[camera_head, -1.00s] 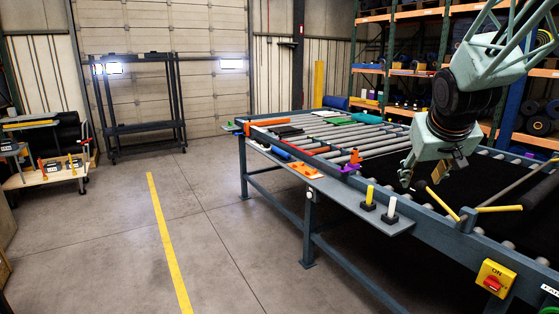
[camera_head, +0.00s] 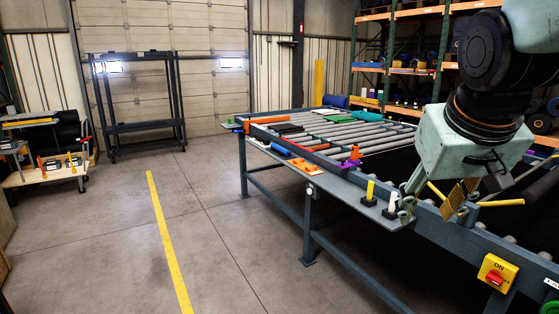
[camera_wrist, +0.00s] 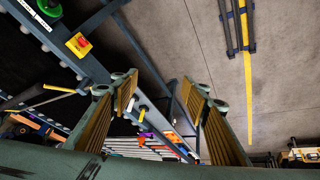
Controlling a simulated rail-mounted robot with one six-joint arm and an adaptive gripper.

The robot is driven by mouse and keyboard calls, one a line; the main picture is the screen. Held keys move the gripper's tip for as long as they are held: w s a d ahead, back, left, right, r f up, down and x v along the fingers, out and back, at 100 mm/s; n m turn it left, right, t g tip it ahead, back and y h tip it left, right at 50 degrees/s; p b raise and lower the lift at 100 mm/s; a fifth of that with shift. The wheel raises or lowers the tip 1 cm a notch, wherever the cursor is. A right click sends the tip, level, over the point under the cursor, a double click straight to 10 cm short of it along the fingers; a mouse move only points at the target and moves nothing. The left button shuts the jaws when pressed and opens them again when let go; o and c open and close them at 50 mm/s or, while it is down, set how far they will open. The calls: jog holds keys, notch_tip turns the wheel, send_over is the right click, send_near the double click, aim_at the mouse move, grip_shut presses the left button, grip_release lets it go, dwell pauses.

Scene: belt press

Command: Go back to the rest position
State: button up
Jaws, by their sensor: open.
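My gripper (camera_head: 428,208) hangs over the front edge of the roller conveyor (camera_head: 342,172) in the head view, pointing down toward the narrow side shelf. Its jaws are apart and nothing shows between them. One finger stands close to the white-handled piece (camera_head: 393,202) in its black base; I cannot tell whether they touch. In the wrist view my gripper (camera_wrist: 162,92) also shows its two fingers wide apart, with the shelf and floor beyond.
A yellow-handled piece (camera_head: 370,192) and an orange-and-purple piece (camera_head: 352,161) stand on the side shelf. A yellow switch box (camera_head: 497,271) is on the conveyor's front. Yellow bars lie near my gripper.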

jog(key=s+a+f+b, duration=0.1)
jog(key=s+a+f, duration=0.1)
jog(key=s, duration=0.5)
jog(key=s+a+f+g+y, duration=0.1)
jog(key=s+a+f, duration=0.1)
jog(key=s, duration=0.6)
jog(key=s+a+f+b, duration=0.1)
jog(key=s+a, duration=0.3)
jog(key=s, duration=0.4)
jog(key=shift+s+f+n+g+y+b, duration=0.3)
jog(key=shift+f+g, duration=0.1)
jog(key=shift+f, duration=0.25)
jog(key=shift+d, duration=0.1)
